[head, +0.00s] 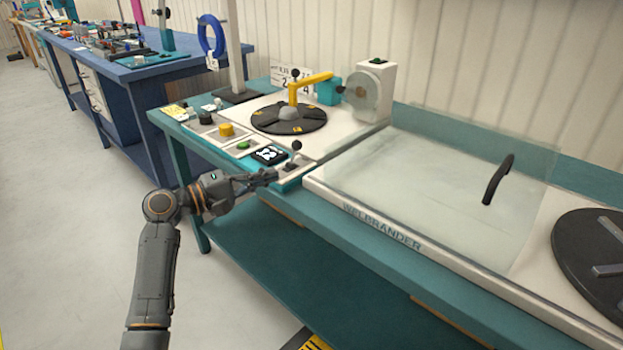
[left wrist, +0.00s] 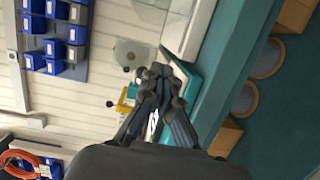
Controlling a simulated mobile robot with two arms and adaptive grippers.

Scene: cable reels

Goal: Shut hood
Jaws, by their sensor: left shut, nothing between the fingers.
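The hood is a clear panel (head: 430,190) over the white bed of the bench machine at the right in the head view. A black bar handle (head: 498,180) is fixed near its right side. I cannot tell the hood's exact angle from this view. My left gripper (head: 272,177) is shut and empty at the front edge of the bench, beside a small black-knobbed lever (head: 295,150), left of the hood and apart from its handle. Its closed fingers (left wrist: 160,78) also show in the left wrist view, where the handle is not seen. My right gripper is not in view.
A black turntable (head: 289,117) with a yellow arm (head: 310,79) stands behind my left gripper. Buttons and a small screen (head: 269,155) lie near it. A dark round reel plate (head: 597,262) is at the far right. The floor (head: 70,220) at left is clear.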

